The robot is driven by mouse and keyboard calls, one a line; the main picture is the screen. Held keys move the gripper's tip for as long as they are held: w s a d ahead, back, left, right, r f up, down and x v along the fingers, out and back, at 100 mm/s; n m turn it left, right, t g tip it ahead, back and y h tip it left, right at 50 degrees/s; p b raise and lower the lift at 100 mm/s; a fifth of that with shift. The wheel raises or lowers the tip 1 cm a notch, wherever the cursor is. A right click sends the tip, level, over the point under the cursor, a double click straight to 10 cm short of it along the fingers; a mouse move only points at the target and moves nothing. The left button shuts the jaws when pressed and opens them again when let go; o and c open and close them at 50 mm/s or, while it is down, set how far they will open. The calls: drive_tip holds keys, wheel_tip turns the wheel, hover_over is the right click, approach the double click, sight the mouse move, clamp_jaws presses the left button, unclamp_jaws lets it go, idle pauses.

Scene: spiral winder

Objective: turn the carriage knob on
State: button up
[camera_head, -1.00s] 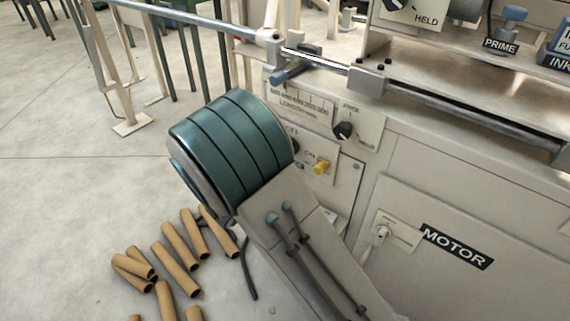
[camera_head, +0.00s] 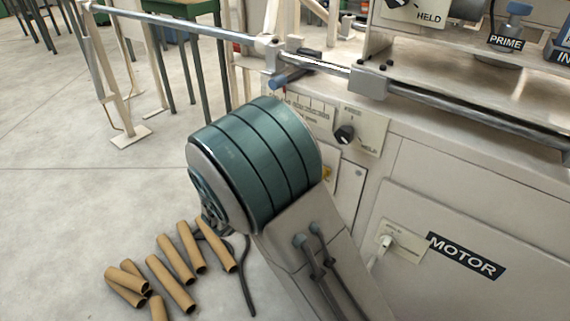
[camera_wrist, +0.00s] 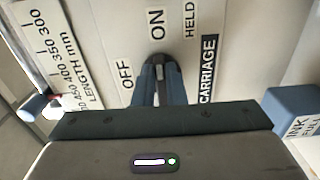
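In the wrist view, the dark carriage knob (camera_wrist: 158,59) sits on a pale panel with OFF to its left, ON above it and HELD to its upper right. The black CARRIAGE label (camera_wrist: 208,68) is to its right. My gripper (camera_wrist: 159,72) has its two blue-grey fingers close together at the knob, one on each side, with only a narrow gap between them. They appear shut on its grip. The fingers cover much of the knob, so its pointer is hard to read. In the head view, my teal arm link hides my gripper.
The length scale (camera_wrist: 50,50) is left of the knob, and a blue ink box (camera_wrist: 295,108) is at right. In the head view, another black knob (camera_head: 344,134) and a rail (camera_head: 330,67) are beyond my arm. Cardboard tubes (camera_head: 171,284) lie on the floor.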

drive_tip(key=o, duration=0.4)
drive_tip(key=shift+s+a, duration=0.1)
drive_tip(key=shift+s, duration=0.05)
drive_tip(key=p+v, duration=0.3)
drive_tip(key=v, duration=1)
drive_tip(key=shift+s+a+p, duration=0.2)
drive_tip(key=shift+s+p, duration=0.05)
drive_tip(key=shift+p, duration=0.1)
drive_tip(key=s+d+r+m+g+y+p, duration=0.1)
drive_tip(key=s+d+r+m+g+p, duration=0.2)
drive_tip(key=d+r+g+p, duration=0.5)
drive_tip(key=s+d+r+m+g+y+p, duration=0.1)
drive_tip(key=s+d+r+m+g+p, duration=0.3)
drive_tip(key=d+r+p, duration=0.65)
drive_tip(key=s+d+r+m+y+p, duration=0.1)
drive_tip(key=s+r+y+p, duration=0.1)
drive_tip(key=r+p, duration=0.3)
drive_tip(key=s+d+r+m+y+p, duration=0.1)
drive_tip(key=r+y+p, duration=0.3)
drive_tip(key=r, duration=0.5)
drive_tip(key=s+d+r+m+y+p, duration=0.1)
drive_tip(key=s+d+r+y+p, duration=0.2)
drive_tip(key=r+p, duration=0.4)
drive_tip(key=shift+r+t, duration=0.3)
